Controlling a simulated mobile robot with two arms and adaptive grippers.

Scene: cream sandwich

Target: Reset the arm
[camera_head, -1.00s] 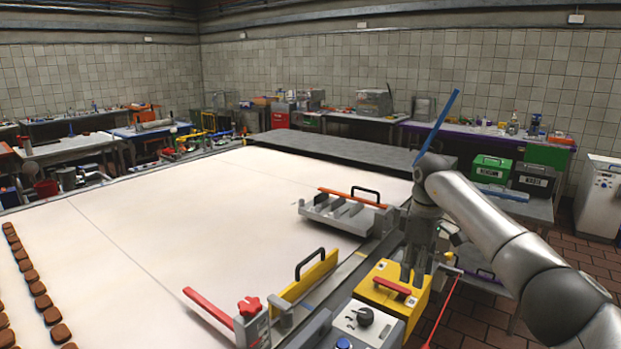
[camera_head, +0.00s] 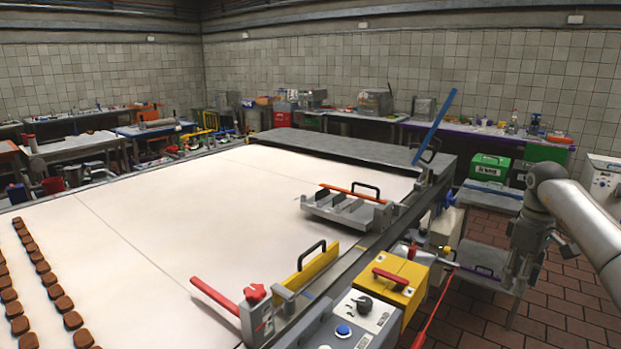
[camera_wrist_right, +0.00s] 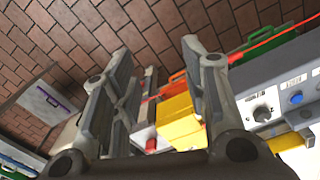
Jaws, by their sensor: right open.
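My right gripper (camera_head: 518,272) hangs at the right of the head view, fingers pointing down, over the floor beside the machine. It is open and empty. In the right wrist view its two fingers (camera_wrist_right: 160,75) stand apart with floor and machine parts between and beyond them. My left gripper is not in view.
A long white conveyor table (camera_head: 160,240) carries rows of brown biscuits (camera_head: 62,303) at left. A yellow box with a red handle (camera_head: 395,285) and a control box with a black knob (camera_head: 355,312) stand on its near edge. Green cases (camera_head: 488,168) sit behind my right arm.

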